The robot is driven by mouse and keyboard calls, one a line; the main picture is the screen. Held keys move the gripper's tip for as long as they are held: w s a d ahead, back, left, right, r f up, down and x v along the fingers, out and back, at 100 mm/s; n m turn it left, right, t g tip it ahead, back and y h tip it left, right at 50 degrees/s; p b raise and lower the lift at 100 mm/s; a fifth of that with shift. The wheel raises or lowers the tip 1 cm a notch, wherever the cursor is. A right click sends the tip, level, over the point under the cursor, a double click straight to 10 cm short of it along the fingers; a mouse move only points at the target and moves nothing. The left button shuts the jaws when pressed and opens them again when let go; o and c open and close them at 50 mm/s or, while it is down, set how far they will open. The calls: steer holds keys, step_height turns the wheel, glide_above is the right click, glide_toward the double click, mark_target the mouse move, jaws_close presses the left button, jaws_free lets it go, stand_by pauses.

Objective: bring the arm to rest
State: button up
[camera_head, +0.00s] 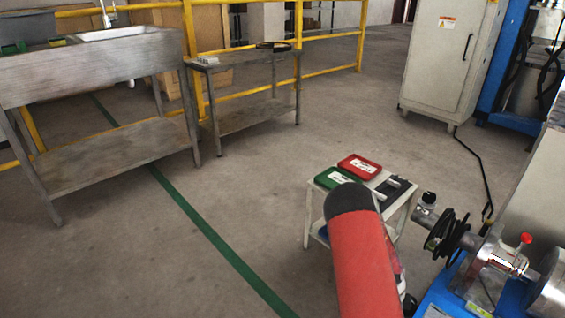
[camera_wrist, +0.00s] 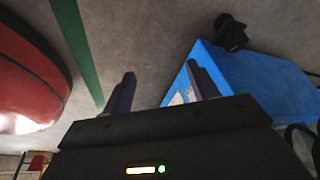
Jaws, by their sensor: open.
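My arm shows in the head view as a red link with a dark cap, in front of a small white table (camera_head: 401,213). My gripper (camera_wrist: 162,88) shows in the wrist view with its two dark fingers apart and nothing between them. Behind the fingers are grey floor and the edge of a blue machine base (camera_wrist: 262,85). In the head view my gripper is hidden behind the red link or out of the picture.
The small table bears a red tray (camera_head: 360,166) and a green tray (camera_head: 333,178). A machine with a black handwheel (camera_head: 447,236) stands close at the right. A metal sink bench (camera_head: 110,160) and yellow railing stand behind. Floor at the left middle is clear.

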steer(key=a+r+n+t+y+p, duration=0.1)
steer(key=a+r+n, duration=0.3)
steer(key=r, duration=0.6)
steer(key=a+r+n+t+y+p, duration=0.1)
steer(key=a+r+n+t+y, duration=0.15)
steer(key=a+r, duration=0.6)
steer(key=a+r+n+t+y+p, duration=0.1)
steer(key=a+r+n, duration=0.25)
steer(key=r, duration=0.85)
steer(key=s+a+r+n+t+p, duration=0.1)
steer(key=s+a+r+n, duration=0.2)
steer(key=s+r+n, duration=0.3)
steer(key=s+a+r+n+t+p, duration=0.1)
steer(key=s+a+r+n+t, duration=0.1)
steer(key=s+r+n, duration=0.4)
steer(key=s+r+h, duration=0.1)
steer(key=s+r, duration=0.4)
steer(key=r, duration=0.1)
steer(key=shift+a+n, duration=0.3)
steer(key=shift+a, duration=0.1)
steer(key=shift+r, duration=0.15)
